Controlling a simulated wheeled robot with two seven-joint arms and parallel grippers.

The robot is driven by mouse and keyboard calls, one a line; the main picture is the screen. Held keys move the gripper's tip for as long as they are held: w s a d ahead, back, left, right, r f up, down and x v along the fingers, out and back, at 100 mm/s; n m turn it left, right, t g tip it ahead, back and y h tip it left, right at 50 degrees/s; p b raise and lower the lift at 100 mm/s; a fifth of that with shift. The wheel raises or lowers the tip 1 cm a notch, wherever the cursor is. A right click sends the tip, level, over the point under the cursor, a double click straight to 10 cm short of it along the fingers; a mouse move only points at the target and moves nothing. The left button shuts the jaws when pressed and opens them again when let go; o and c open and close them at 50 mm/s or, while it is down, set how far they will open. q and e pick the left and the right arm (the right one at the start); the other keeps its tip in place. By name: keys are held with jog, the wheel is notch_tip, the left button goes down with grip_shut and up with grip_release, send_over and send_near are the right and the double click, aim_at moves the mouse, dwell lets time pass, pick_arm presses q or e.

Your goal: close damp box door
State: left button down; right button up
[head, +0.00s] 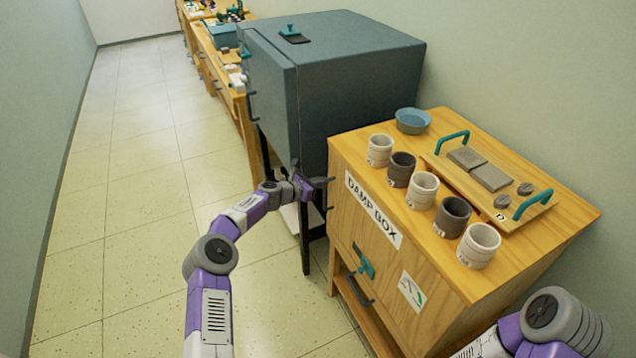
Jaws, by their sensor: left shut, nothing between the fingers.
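The damp box (440,305) is a wooden cabinet at the right, labelled "DAMP BOX" (373,209) on its front. Its front door panel (350,232) carries a teal latch or handle (364,263) low down. The panel looks nearly in line with the box front; I cannot tell whether a small gap is left. My left gripper (323,189) is shut and empty beside the far left edge of the panel; whether it touches is unclear. My right arm (545,325) comes in at the bottom right; its gripper is out of view.
Several cups (423,190), a blue bowl (412,121) and a board (500,190) with teal handles and grey slabs stand on the box top. A dark grey cabinet (345,75) stands just behind. Clear tiled floor (130,210) lies to the left.

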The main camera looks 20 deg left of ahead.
pick_arm(q)
jog(key=s+a+r+p, duration=0.2)
jog(key=s+a+r, duration=0.1)
jog(key=s+a, duration=0.65)
jog(key=s+d+f+m+g+y, duration=0.1)
jog(key=s+d+f+m+g, duration=0.3)
jog(key=s+d+f+m, duration=0.4)
jog(key=s+d+f+m+g, duration=0.3)
jog(key=s+d+f, duration=0.3)
jog(key=d+f, duration=0.35)
jog(key=s+d+f+m+g+y, duration=0.1)
jog(key=s+d+f+m+g, duration=0.1)
jog(key=s+m, duration=0.5)
jog(key=s+d+f+m+g+y, duration=0.1)
jog(key=s+m, duration=0.7)
jog(key=s, duration=1.2)
notch_tip(320, 180, down, 2)
jog(key=shift+s+d+f+m+g+y, duration=0.1)
jog(key=shift+s+d+m+g+y, duration=0.2)
jog(key=shift+d+g, duration=0.7)
